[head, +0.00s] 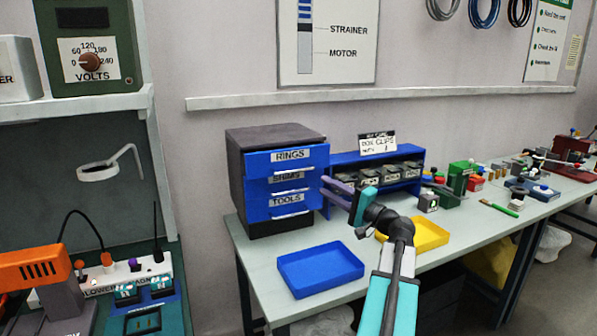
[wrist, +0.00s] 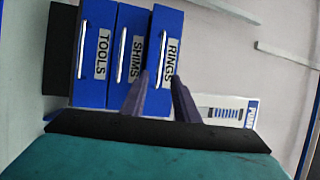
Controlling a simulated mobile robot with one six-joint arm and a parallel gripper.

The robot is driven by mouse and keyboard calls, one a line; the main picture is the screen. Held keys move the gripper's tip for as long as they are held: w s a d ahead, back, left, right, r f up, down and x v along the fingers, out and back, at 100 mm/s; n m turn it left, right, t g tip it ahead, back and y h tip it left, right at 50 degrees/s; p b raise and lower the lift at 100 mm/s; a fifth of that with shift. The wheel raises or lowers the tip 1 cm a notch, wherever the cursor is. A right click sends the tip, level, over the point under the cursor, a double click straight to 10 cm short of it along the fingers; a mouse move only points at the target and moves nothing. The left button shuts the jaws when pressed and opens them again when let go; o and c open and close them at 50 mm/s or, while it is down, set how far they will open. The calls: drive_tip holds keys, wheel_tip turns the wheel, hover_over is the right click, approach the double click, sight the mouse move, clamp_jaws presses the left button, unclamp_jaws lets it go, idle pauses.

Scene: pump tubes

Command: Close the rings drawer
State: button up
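The rings drawer (head: 262,157) is the top drawer of a dark cabinet (head: 240,180). Its blue front stands slightly farther out than the shims drawer (head: 260,180) and tools drawer (head: 260,205) below it. In the wrist view the rings drawer (wrist: 168,25) is on the right, its pale handle upright in the picture. My gripper (head: 324,186) is in front of the cabinet, to the right and lower than the rings front. In the wrist view my gripper (wrist: 159,80) has its two purple fingers apart, with nothing between them. Contact with the drawer cannot be told.
A blue organiser (head: 413,152) with clip bins stands right of the cabinet, close behind my gripper. A blue tray (head: 320,270) and a yellow tray (head: 432,235) lie on the bench (head: 262,262). The space before the cabinet is mostly clear.

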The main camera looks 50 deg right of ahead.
sight(299, 171)
drive_tip(key=w+p, duration=0.1)
drive_tip(key=w, duration=0.3)
drive_tip(key=w+r+p, duration=0.1)
drive_tip(key=w, duration=0.3)
drive_tip(key=w+r+p, duration=0.1)
drive_tip(key=w, duration=0.4)
drive_tip(key=shift+a+r, duration=0.15)
drive_tip(key=shift+r, duration=0.05)
clamp_jaws()
